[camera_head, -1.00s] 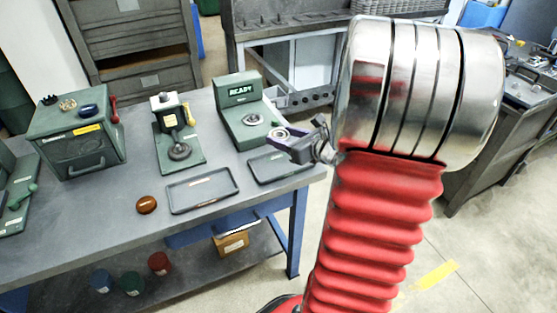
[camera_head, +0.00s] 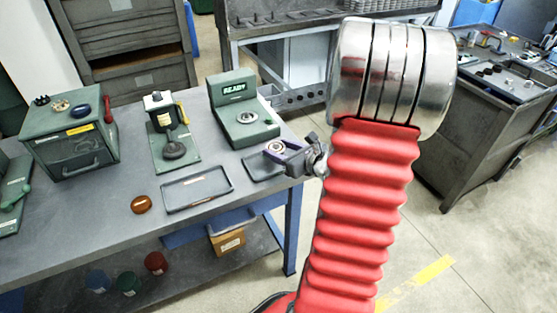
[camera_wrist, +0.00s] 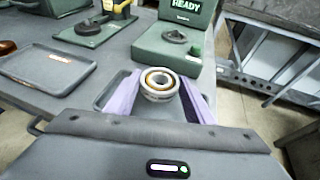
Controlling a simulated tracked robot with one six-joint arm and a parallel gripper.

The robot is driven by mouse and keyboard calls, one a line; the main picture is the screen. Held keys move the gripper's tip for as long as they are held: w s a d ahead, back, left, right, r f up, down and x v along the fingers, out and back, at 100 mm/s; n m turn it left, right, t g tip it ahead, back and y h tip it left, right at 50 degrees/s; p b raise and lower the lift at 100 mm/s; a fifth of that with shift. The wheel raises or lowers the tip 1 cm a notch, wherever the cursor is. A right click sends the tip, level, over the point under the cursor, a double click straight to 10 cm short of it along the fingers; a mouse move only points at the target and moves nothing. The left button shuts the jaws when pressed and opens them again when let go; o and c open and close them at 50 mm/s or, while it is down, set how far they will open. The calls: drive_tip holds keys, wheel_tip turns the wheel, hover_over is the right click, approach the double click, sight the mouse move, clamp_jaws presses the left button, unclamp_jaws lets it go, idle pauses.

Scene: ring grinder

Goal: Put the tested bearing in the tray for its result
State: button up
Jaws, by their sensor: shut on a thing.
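My gripper (camera_head: 280,151) is shut on a bearing (camera_wrist: 159,83), a metal ring with a brass-coloured inner band. The two purple fingers hold it from either side in the wrist view. It appears above the right tray (camera_head: 255,168), which the gripper and bearing partly hide in both views. The left tray (camera_head: 199,189) is shallow, grey and empty apart from a small orange label; it also shows in the wrist view (camera_wrist: 40,70). The green tester (camera_head: 240,112) behind the trays has a display reading READY and a round seat on its base.
A green press (camera_head: 172,130) with a yellow handle stands left of the tester. A green cabinet (camera_head: 70,145) with small rings on top is further left. A brown round piece (camera_head: 141,204) lies near the table's front edge. Open floor lies right of the table.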

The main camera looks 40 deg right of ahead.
drive_tip(key=shift+f, duration=0.1)
drive_tip(key=shift+f, duration=1.95)
drive_tip(key=o, duration=1.4)
drive_tip(key=shift+f, duration=0.1)
drive_tip(key=shift+c, duration=0.2)
drive_tip(key=v, duration=1.2)
